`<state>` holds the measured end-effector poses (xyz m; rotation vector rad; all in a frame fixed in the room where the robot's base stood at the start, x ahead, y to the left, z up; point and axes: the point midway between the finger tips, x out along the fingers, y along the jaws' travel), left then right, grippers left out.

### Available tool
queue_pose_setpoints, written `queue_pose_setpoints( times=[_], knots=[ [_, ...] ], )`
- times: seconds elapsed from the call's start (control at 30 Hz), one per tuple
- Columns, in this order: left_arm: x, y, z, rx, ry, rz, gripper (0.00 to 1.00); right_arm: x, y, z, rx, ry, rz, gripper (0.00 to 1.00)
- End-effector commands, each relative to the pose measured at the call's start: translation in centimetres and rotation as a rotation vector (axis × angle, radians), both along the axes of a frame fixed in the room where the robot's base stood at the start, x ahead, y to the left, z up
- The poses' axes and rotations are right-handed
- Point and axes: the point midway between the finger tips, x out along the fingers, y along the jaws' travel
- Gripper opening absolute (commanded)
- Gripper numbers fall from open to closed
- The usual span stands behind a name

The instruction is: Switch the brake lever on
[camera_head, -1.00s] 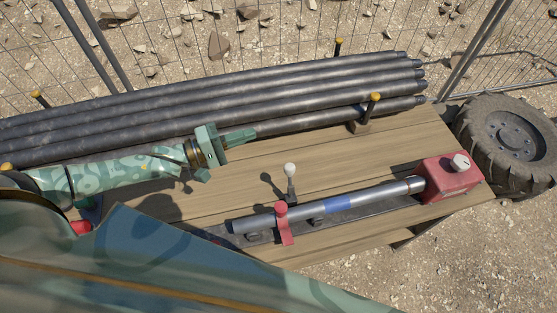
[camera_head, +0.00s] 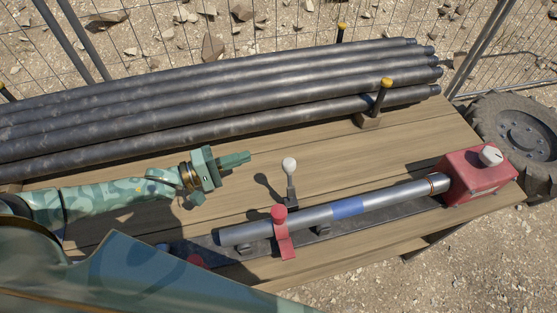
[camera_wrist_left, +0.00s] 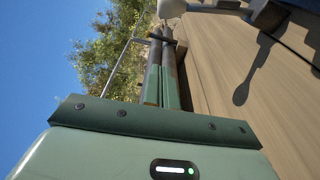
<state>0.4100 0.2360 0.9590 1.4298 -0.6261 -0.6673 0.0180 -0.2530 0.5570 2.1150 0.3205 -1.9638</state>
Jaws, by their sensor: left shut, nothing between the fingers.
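A short upright lever with a white ball knob (camera_head: 289,165) stands behind a long metal tube (camera_head: 320,216) on the wooden deck. A red clamp-like piece (camera_head: 282,232) sits across the tube, just in front of the lever. My left gripper (camera_head: 236,160) is shut and empty, left of the knob, its tips pointing right and apart from it. In the left wrist view the shut fingers (camera_wrist_left: 164,80) show, with part of a pale lever-like thing at the upper right edge and its shadow on the planks. My right gripper is not in view.
Several dark pipes (camera_head: 220,95) lie along the back, held by posts with yellow caps (camera_head: 383,95). A red box (camera_head: 478,177) with a white knob (camera_head: 490,155) is at the tube's right end. A wheel (camera_head: 520,135) and wire fence stand beyond. Bare planks (camera_head: 340,165) lie behind the tube.

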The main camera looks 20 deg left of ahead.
Motion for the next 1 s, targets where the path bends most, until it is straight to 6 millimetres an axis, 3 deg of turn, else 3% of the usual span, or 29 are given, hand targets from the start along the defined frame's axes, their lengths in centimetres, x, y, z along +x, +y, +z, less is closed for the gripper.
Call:
queue_pose_setpoints(
  times=[0.37, 0.83, 1.0],
  knots=[
    [0.7, -0.7, 0.1, -0.003, -0.001, 0.0, 0.0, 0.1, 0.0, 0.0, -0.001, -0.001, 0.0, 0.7],
    [6.9, -7.6, 0.0, -0.002, -0.003, -0.001, 0.0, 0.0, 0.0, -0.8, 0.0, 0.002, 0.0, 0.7],
    [4.3, -8.5, 0.2, -0.002, 0.002, 0.0, 0.0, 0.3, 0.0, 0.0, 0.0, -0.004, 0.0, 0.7]
  ],
)
